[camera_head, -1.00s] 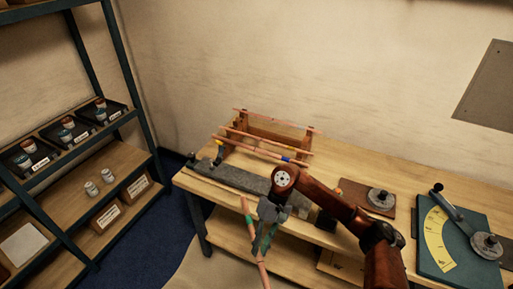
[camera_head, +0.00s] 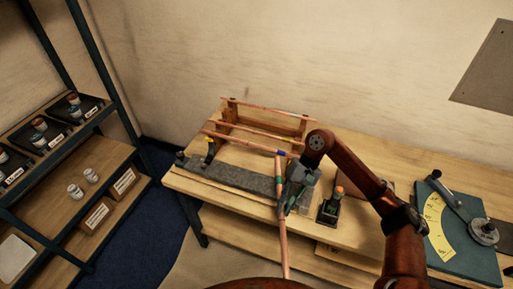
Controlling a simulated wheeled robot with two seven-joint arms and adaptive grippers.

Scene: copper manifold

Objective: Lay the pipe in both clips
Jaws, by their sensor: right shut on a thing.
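A copper pipe (camera_head: 282,240) with a green band is held by my right gripper (camera_head: 288,197), which is shut on it. The pipe points from the wooden rack down past the bench's front edge, crossing over the grey bar (camera_head: 235,178). A dark fitting with an orange top (camera_head: 329,208) stands right of the gripper. These look like the two clips, but their jaws are too small to read. The pipe is apart from both. My left gripper is not in view.
A wooden rack (camera_head: 300,126) at the back of the bench holds copper pipes (camera_head: 240,138). A teal gauge board with a yellow scale (camera_head: 437,226) lies at the right. A shelf unit (camera_head: 112,160) with jars stands at the left. The wall is behind.

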